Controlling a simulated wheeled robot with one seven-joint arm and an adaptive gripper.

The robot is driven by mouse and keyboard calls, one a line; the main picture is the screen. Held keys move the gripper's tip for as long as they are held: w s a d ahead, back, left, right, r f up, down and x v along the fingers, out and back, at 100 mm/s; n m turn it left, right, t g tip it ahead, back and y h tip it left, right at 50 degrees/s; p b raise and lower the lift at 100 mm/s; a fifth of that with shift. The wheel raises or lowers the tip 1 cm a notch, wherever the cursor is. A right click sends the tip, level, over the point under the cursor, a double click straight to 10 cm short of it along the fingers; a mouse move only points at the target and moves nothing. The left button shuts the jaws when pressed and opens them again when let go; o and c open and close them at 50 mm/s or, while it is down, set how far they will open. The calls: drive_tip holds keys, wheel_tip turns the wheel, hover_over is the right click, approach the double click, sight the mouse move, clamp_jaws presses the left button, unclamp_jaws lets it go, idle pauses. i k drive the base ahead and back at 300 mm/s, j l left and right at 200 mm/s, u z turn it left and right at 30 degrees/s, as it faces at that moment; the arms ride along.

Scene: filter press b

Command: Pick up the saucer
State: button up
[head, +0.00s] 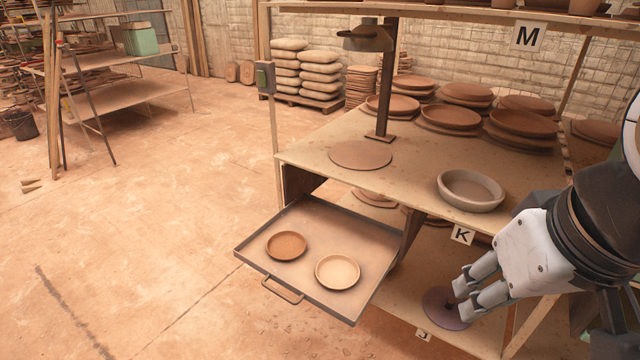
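Two small round saucers lie apart in the pulled-out drawer (322,296). The reddish-brown saucer (287,246) is at the left and the pale cream saucer (337,272) is to its right, nearer the front. The frame does not show which one the task means. My gripper (462,298) is at the lower right, to the right of the drawer and apart from both saucers. Its two fingers point left with a gap between them, and nothing shows between the tips. A dark round disc (440,306) on the lower shelf shows behind the fingertips.
The worktop (410,170) above the drawer holds a thick clay dish (470,190), a flat disc (360,155), a dark post (385,90) and stacked plates (450,118). The drawer has raised rims and a front handle (283,290). Open floor lies left.

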sight(285, 245)
drive_tip(key=i+l+u, duration=0.35)
drive_tip(key=i+l, duration=0.15)
drive_tip(key=i+l+u, duration=0.3)
drive_tip(key=i+l, duration=0.15)
drive_tip(key=l, duration=0.2)
